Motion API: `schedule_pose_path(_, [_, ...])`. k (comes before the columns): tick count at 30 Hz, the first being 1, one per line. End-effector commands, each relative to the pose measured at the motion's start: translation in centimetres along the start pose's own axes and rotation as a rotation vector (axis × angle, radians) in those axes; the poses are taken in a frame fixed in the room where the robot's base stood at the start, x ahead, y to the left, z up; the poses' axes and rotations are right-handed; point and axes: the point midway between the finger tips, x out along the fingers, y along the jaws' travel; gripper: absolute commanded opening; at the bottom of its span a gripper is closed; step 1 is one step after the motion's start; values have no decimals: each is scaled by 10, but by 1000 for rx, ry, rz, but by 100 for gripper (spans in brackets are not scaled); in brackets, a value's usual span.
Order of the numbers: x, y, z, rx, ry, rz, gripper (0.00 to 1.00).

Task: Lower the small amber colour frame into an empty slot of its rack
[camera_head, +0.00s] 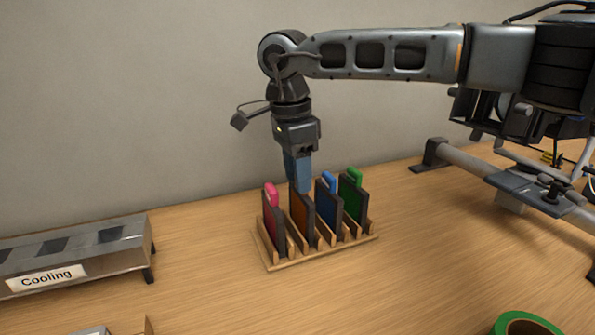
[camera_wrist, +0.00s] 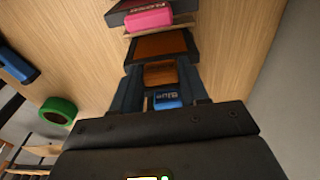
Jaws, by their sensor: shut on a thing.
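The small amber colour frame (camera_head: 302,213) is dark-edged with an amber pane and stands upright at the wooden rack (camera_head: 325,257), between the pink frame (camera_head: 271,220) and the blue frame (camera_head: 328,205). Its lower part is among the slot dividers; I cannot tell whether it rests on the slot bottom. My gripper (camera_head: 299,183) points down from above, its blue fingers shut on the amber frame's top tab. In the wrist view the amber tab (camera_wrist: 160,74) sits between the fingers, with the amber pane (camera_wrist: 160,46) beyond it.
A green frame (camera_head: 352,198) stands at the rack's right end. A metal unit labelled Cooling (camera_head: 80,262) is at left, a green tape roll (camera_head: 525,324) at front right, and a rail with a clamp (camera_head: 540,194) at right. The table in front of the rack is clear.

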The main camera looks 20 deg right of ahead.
Motion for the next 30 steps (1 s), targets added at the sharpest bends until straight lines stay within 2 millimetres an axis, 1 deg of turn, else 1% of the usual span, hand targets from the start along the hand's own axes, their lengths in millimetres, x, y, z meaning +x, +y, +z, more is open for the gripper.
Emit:
schedule_pose_path(9, [5, 0, 0, 0, 0, 0, 20])
schedule_pose_path(17, [6, 0, 0, 0, 0, 0, 20])
schedule_pose_path(18, [6, 0, 0, 0, 0, 0, 46])
schedule_pose_path(27, [6, 0, 0, 0, 0, 0, 74])
schedule_pose_path(30, [6, 0, 0, 0, 0, 0, 74])
